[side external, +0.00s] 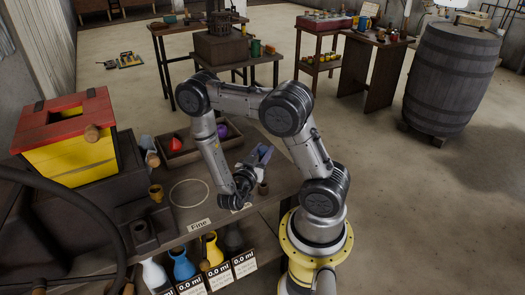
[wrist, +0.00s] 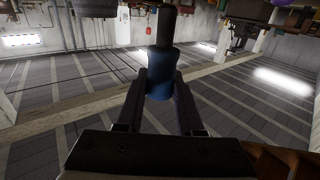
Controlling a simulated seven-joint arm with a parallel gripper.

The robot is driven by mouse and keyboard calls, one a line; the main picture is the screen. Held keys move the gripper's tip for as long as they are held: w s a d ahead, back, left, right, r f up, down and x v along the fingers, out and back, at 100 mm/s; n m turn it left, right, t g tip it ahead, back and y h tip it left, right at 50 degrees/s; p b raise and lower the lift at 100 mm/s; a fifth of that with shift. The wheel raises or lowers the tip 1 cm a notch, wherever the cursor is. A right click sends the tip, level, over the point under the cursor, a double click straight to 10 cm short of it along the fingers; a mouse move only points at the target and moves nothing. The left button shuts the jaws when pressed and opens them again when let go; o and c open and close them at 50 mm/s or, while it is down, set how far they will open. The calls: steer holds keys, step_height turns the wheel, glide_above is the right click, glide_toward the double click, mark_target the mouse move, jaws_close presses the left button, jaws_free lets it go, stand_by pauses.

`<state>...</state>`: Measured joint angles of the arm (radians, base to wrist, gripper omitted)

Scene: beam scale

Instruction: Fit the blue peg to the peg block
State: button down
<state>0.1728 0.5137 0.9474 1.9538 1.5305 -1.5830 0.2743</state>
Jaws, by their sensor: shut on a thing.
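My gripper (wrist: 160,84) is shut on the blue peg (wrist: 158,73), a blue cylinder with a narrower dark end, in the wrist view. The peg points away from the jaws, with open room beyond it. In the side view my gripper (side external: 263,154) is above the table's right part, tilted up and away from the tabletop. The peg is too small to make out clearly there. A dark block with a round opening (side external: 142,232) stands at the table's front left. I cannot tell for certain whether it is the peg block.
A red-topped yellow box (side external: 70,155) stands at the left. A wooden tray (side external: 183,158) holds red and purple pieces. A label reading "Fine" (side external: 199,224) lies by a pale ring (side external: 172,200). Several bottles (side external: 184,266) stand below the front edge. A dark curved tube (side external: 95,205) crosses the left.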

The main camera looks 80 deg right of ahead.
steer(key=shift+f, duration=2.85)
steer(key=shift+f, duration=2.35)
steer(key=shift+c, duration=2.3)
jaws_free()
steer(key=w+a, duration=0.1)
steer(key=a, duration=1.2)
steer(key=shift+w+a, duration=0.35)
